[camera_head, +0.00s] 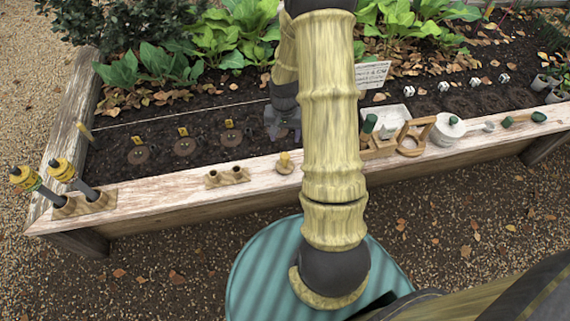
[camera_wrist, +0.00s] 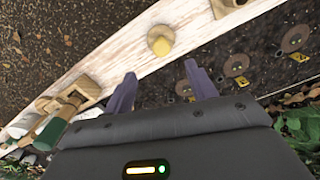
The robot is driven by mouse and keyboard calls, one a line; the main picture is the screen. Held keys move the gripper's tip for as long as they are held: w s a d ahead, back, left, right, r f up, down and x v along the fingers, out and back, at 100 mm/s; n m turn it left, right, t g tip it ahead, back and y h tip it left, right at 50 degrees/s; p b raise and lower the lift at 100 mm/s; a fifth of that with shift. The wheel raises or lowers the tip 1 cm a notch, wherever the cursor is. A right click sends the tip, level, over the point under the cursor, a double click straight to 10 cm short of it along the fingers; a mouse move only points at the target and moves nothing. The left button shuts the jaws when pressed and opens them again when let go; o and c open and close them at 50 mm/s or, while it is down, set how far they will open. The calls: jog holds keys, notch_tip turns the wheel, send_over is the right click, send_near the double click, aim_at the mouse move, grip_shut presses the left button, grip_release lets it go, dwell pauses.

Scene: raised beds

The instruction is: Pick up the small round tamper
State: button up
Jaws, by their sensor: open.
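The small round tamper (camera_head: 284,163) stands on the bed's front wooden ledge, with a yellow knob over a round wooden base. In the wrist view the tamper (camera_wrist: 160,40) shows ahead of the fingertips, roughly centred between them. My gripper (camera_wrist: 158,75) is open and empty, its two purplish fingers apart and not touching the tamper. In the head view my gripper (camera_head: 283,122) is over the soil, just behind the tamper, partly hidden by my arm.
A wooden block with two holes (camera_head: 227,176) sits left of the tamper. Two yellow-topped tools stand in a holder (camera_head: 85,204) at the far left.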

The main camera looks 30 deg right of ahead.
aim_at(285, 155)
notch_tip(285, 155, down, 10)
jog(key=b, duration=0.2)
jog(key=shift+b, duration=0.4)
jog(key=f, duration=0.1)
jog(key=f+b, duration=0.1)
jog(key=f, duration=0.1)
jog(key=f+b, duration=0.1)
jog(key=f, duration=0.1)
jog(key=shift+w+d+f, duration=0.15)
jog(key=shift+w, duration=0.15)
jog(key=c, duration=1.2)
notch_tip(285, 155, up, 10)
jog(key=p, duration=0.3)
